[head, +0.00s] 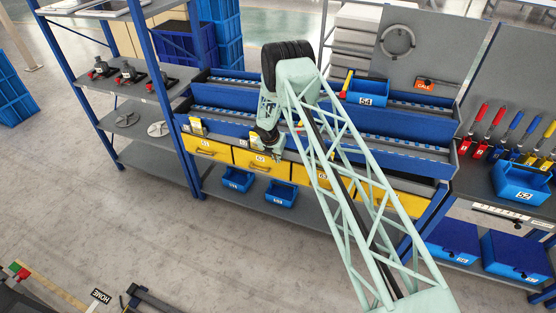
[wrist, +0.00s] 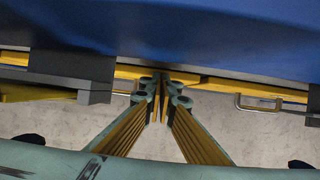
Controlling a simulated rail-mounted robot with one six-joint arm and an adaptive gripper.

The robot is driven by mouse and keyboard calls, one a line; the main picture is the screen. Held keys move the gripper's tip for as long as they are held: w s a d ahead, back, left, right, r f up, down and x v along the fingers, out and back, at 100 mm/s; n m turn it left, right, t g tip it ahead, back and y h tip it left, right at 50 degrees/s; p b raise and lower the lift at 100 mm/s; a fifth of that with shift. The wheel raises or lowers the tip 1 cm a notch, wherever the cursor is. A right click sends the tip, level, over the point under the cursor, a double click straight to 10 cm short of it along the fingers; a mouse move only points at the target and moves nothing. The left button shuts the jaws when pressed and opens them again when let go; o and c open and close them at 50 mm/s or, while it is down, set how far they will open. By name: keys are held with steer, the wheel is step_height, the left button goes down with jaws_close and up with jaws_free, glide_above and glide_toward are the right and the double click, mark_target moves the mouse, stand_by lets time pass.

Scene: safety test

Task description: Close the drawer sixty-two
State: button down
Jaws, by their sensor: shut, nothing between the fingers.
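A row of yellow drawers runs along the front of the blue workbench in the head view. The second from the left (head: 245,159) has a small label that looks like 62, though the digits are blurred. My gripper (head: 277,156) is just above and in front of this drawer's right part. In the wrist view my gripper (wrist: 162,82) is shut and empty, its fingertips near a yellow drawer edge (wrist: 205,82). A metal handle (wrist: 258,104) shows right of the fingertips. I cannot tell how far the drawer stands out or whether the fingers touch it.
Blue bins (head: 281,193) stand on the shelf below the drawers. Blue stepped racks (head: 225,96) rise behind. A grey shelf unit (head: 128,83) stands left. My arm hides part of the drawers on the right. The floor in front (head: 170,235) is clear.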

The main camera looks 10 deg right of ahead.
steer(key=shift+s+a, duration=0.1)
steer(key=shift+s, duration=0.05)
steer(key=s+a+r+b, duration=0.4)
steer(key=s+r, duration=0.2)
steer(key=r, duration=0.3)
steer(key=shift+r, duration=0.15)
stand_by(1.2)
steer(key=shift+s, duration=0.1)
steer(key=shift+r, duration=0.1)
stand_by(0.4)
